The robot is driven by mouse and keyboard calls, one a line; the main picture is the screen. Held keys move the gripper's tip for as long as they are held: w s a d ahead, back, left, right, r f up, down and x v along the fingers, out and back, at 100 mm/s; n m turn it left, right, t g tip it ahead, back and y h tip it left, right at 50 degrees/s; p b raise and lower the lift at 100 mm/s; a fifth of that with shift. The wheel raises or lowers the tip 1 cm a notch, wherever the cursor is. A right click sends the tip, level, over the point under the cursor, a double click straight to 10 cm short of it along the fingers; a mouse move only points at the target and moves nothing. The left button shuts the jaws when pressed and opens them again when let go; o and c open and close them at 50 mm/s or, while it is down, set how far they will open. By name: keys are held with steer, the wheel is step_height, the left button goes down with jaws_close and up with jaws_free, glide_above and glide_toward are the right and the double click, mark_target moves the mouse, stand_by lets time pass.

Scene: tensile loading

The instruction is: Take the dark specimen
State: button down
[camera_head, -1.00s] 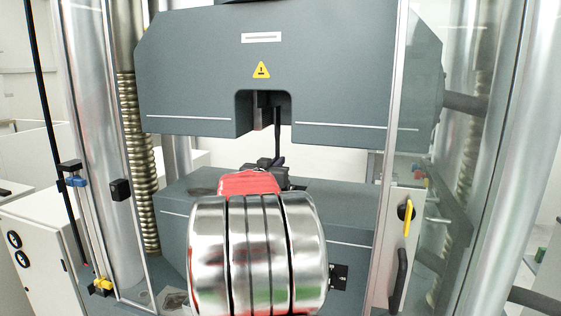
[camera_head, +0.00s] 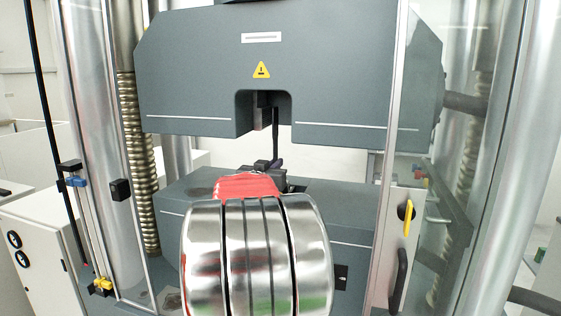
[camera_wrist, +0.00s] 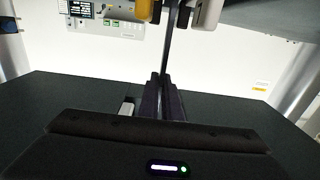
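The dark specimen (camera_head: 275,130) is a thin, upright dark strip in the opening below the machine's upper head (camera_head: 340,90). In the wrist view, the specimen (camera_wrist: 168,40) runs up from between my fingers to the top edge, slightly tilted. My gripper (camera_head: 268,164) is at the specimen's lower part, behind my red and silver arm. In the wrist view, the two dark fingers of my gripper (camera_wrist: 163,82) stand close together, with the strip between them. They look shut on it. The upper end of the specimen is hidden in the shadowed recess.
The grey lower block (camera_head: 345,210) lies beneath my gripper. A clear guard door with a yellow handle (camera_head: 408,218) stands at the right. A ribbed column (camera_head: 138,160) and steel posts stand at the left. A white cabinet (camera_head: 40,250) is at the lower left.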

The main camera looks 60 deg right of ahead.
steer(key=shift+s+a+r, duration=0.1)
steer(key=shift+a+r, duration=0.05)
steer(key=shift+a, duration=0.5)
stand_by(0.3)
steer(key=s+a, duration=0.3)
steer(key=a, duration=1.6)
steer(key=shift+a, duration=0.3)
stand_by(1.8)
